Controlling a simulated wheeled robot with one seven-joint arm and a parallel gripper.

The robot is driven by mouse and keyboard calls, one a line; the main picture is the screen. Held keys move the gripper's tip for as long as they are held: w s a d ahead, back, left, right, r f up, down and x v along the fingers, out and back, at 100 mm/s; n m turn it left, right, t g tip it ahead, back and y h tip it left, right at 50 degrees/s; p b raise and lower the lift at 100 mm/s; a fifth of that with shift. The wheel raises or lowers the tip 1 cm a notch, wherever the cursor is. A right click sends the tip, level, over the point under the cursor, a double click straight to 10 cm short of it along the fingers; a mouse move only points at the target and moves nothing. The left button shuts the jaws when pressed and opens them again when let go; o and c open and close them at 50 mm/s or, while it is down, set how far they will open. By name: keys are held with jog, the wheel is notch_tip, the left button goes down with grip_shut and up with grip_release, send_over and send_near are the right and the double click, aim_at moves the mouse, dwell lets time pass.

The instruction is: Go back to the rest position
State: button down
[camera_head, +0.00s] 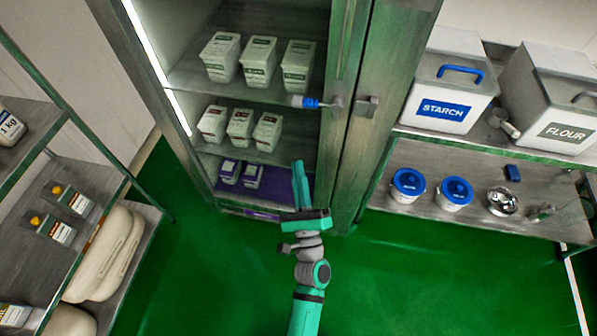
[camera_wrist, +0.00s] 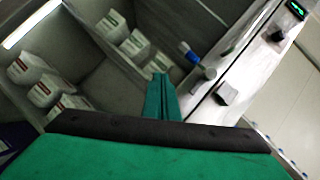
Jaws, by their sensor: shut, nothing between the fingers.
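My gripper (camera_head: 301,185) is green, with its two fingers together and nothing between them. It is held out in front of the open cabinet (camera_head: 342,120), near the lower shelves in the head view. In the wrist view the shut fingers (camera_wrist: 161,97) point toward the cabinet's inside and its metal frame. I cannot tell the exact gap between the fingertips and the cabinet.
White cartons (camera_head: 258,62) stand on the cabinet shelves, with small purple-marked packs (camera_head: 230,171) at the bottom. A blue-tipped handle (camera_head: 310,102) juts out by the frame. Shelving with a starch bin (camera_head: 440,112) is at right, another rack (camera_head: 75,190) at left. Green floor (camera_head: 400,290) is clear.

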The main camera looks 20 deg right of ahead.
dwell(0.5)
jog(key=s+a+f+n+g+y, duration=0.1)
jog(key=s+a+f+n+g, duration=0.6)
jog(key=s+a+f+n, duration=0.65)
jog(key=s+r+n+y, duration=0.1)
jog(key=s+r+n, duration=0.1)
jog(key=s+n, duration=0.6)
jog(key=s+r+n, duration=0.3)
jog(key=s+n, duration=0.5)
jog(key=shift+d+r+g+y, duration=0.25)
jog(key=shift+d+g+y, duration=0.1)
jog(key=shift+g+y, duration=0.05)
